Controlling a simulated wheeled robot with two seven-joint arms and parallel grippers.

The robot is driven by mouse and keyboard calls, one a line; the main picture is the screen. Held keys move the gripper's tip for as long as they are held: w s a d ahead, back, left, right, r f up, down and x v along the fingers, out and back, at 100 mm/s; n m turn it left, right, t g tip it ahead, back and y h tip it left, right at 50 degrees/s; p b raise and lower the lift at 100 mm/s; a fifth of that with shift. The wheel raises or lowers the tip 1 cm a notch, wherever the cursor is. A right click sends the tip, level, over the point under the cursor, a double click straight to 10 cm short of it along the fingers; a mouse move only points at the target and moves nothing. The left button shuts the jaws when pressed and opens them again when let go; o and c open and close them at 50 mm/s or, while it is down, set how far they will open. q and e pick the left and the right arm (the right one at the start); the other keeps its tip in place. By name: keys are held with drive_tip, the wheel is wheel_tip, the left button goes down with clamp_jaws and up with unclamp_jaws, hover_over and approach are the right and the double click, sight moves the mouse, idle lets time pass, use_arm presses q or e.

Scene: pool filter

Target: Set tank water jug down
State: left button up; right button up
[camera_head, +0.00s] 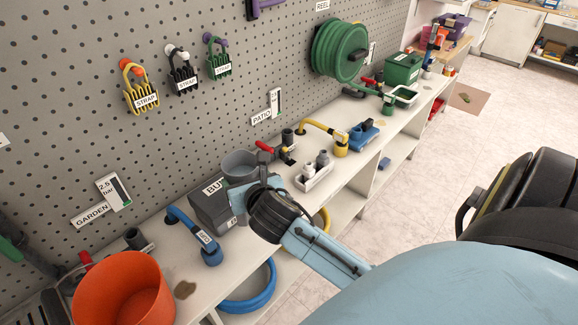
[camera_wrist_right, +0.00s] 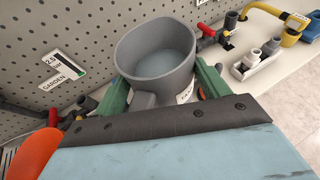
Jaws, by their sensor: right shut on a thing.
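The grey jug (camera_head: 238,163) is at the far end of my right arm in the head view, above or just behind a dark box on the bench. In the right wrist view the jug (camera_wrist_right: 157,62) is open at the top, with a pale blue-grey surface inside and its handle toward me. A small white label on it is too small to read. My right gripper (camera_head: 252,190) is shut on the jug, with green fingers either side of its handle in the wrist view. The jug's base is hidden, so I cannot tell whether it touches the bench. My left gripper is not in view.
The dark grey box (camera_head: 212,212) stands beside my right gripper. A blue hose fitting (camera_head: 195,235), a red-handled valve (camera_head: 277,151) and a white tray (camera_head: 314,177) are nearby. An orange bucket (camera_head: 125,290) stands at the left. Pegboard (camera_head: 60,110) backs the bench.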

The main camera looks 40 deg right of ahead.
wheel_tip(320, 180, down, 18)
drive_tip(key=b, duration=0.5)
drive_tip(key=shift+r+b, duration=0.15)
drive_tip(key=shift+b, duration=0.15)
drive_tip(key=shift+f, duration=0.2)
drive_tip(key=o, duration=2)
drive_tip(key=shift+o, duration=0.2)
drive_tip(key=p+v, duration=0.2)
drive_tip(key=v, duration=1)
drive_tip(key=shift+r, duration=0.2)
